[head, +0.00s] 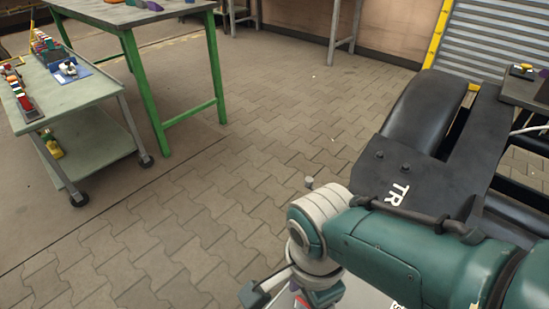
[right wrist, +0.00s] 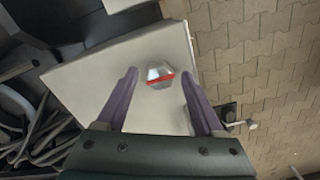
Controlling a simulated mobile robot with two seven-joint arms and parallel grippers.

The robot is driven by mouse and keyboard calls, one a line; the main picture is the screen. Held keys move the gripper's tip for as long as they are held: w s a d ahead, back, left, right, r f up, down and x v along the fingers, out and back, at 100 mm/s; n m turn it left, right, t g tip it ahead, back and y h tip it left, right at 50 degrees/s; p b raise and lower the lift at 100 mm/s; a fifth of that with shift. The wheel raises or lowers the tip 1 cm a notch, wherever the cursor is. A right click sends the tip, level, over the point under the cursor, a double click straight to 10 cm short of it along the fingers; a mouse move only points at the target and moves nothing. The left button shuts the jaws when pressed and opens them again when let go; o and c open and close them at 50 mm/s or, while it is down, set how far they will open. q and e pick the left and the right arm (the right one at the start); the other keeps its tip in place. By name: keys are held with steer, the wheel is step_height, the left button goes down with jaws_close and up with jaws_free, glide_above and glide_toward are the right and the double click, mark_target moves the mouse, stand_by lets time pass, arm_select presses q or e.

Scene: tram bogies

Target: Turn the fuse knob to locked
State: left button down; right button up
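The fuse knob (right wrist: 160,76) shows in the right wrist view as a small grey metallic knob with a red stripe across it. It sits on the flat top of a pale box (right wrist: 92,84). My right gripper (right wrist: 158,72) is open, with its two purple fingers apart. In that view the knob appears between the fingertips, with a gap on each side; I cannot tell how far above it they are. In the head view my right arm hides the knob, and only part of the pale box (head: 362,294) shows. My left gripper is not in view.
A dark bogie frame marked TR (head: 397,194) stands at the right. A green-legged table (head: 150,14) and a wheeled cart (head: 80,92) with parts stand at the left. A small dark fitting (right wrist: 228,113) is at the box's right edge. The paved floor between is clear.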

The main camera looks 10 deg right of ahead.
mark_target(305, 304)
steer(key=shift+r, duration=0.1)
step_height(305, 304, up, 10)
steer(key=p, duration=0.8)
